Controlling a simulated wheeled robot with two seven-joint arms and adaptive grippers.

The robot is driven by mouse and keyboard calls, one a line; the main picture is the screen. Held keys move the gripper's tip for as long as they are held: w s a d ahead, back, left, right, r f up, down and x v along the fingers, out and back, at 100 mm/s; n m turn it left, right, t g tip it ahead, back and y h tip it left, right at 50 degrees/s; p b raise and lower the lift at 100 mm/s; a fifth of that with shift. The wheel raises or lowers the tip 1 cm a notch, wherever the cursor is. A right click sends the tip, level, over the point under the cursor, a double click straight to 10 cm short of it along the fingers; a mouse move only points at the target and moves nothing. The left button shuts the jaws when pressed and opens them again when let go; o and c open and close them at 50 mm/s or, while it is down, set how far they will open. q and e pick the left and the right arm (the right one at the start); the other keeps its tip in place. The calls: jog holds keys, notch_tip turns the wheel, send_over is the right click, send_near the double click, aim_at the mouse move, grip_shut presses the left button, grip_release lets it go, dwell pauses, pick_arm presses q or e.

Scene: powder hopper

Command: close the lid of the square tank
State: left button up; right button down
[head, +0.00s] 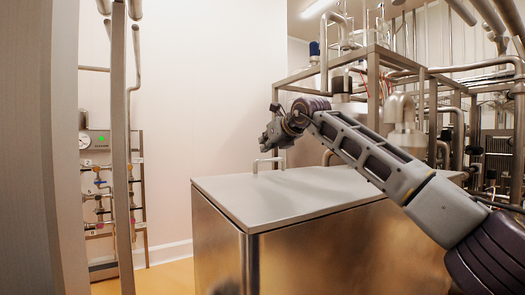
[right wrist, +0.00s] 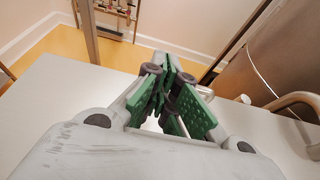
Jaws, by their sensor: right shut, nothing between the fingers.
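The square tank (head: 320,250) is a steel box in the middle of the head view. Its pale grey lid (head: 290,193) lies flat across the top, and I see no gap along the front edges. A bent metal handle (head: 268,162) stands near the lid's far left side. My right gripper (head: 266,138) is shut and empty, above and close to that handle; I cannot tell whether it touches anything. In the right wrist view its green fingers (right wrist: 168,85) come together above the pale lid surface (right wrist: 60,105). My left gripper is out of view.
A steel pipe frame (head: 372,85) with hoses and vessels stands behind the tank on the right. A valve panel (head: 100,185) is on the left wall behind an upright post (head: 121,120). A curved metal tube (right wrist: 295,98) shows at right in the wrist view.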

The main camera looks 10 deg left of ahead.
jog(key=s+d+r, duration=0.3)
jog(key=r, duration=0.3)
jog(key=shift+s+r+b, duration=0.15)
jog(key=shift+r+b, duration=0.05)
jog(key=shift+b, duration=0.25)
jog(key=shift+a, duration=0.1)
